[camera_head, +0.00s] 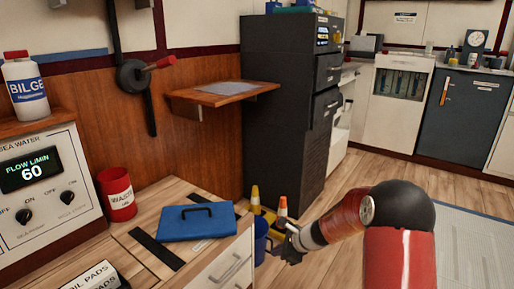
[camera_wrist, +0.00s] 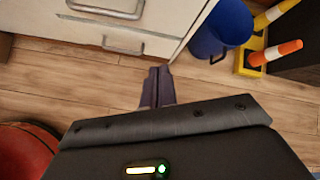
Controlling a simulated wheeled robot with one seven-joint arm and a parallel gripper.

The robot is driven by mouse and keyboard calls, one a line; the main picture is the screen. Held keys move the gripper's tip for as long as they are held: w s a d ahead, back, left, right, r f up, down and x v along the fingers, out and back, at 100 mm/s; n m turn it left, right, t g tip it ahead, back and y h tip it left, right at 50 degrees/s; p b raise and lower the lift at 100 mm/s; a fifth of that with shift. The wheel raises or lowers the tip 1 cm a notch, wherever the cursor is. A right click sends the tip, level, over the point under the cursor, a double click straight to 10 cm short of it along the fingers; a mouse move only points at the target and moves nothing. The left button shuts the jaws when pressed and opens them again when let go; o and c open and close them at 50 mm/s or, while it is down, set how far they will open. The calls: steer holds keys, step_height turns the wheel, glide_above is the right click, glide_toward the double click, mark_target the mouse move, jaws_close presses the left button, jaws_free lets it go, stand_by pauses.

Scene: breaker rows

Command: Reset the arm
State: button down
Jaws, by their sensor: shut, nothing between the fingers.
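My arm, red with a black joint, reaches in from the lower right of the head view. My gripper (camera_head: 282,249) hangs low beside the wooden-topped cabinet, near a blue bin (camera_head: 261,241). In the wrist view my gripper (camera_wrist: 157,72) has its fingers together with nothing between them. It is over the wooden floor (camera_wrist: 75,68), in front of the white drawers (camera_wrist: 140,28), and touches nothing that I can see.
The wooden-topped cabinet (camera_head: 184,205) carries a blue case (camera_head: 197,222) and a red can (camera_head: 117,193). A blue bin (camera_wrist: 220,30) and orange-white cones (camera_wrist: 277,53) stand close to the gripper. A dark tall cabinet (camera_head: 288,105) stands behind. Open floor lies at right.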

steer(key=s+r+n+h+p, duration=0.2)
steer(key=s+r+n, duration=1.05)
steer(key=r, duration=0.65)
steer(key=s+d+r+n+h+p, duration=0.1)
steer(key=s+d+r+n, duration=0.3)
steer(key=s, duration=0.7)
steer(key=s+d+r+n+t+h+p, duration=0.1)
steer(key=s+d+r+n+h, duration=0.2)
steer(key=s, duration=0.8)
steer(key=shift+s+d+r+n+h, duration=0.25)
steer(key=shift+d+r+n+h, duration=0.1)
steer(key=shift+d+r+h, duration=0.2)
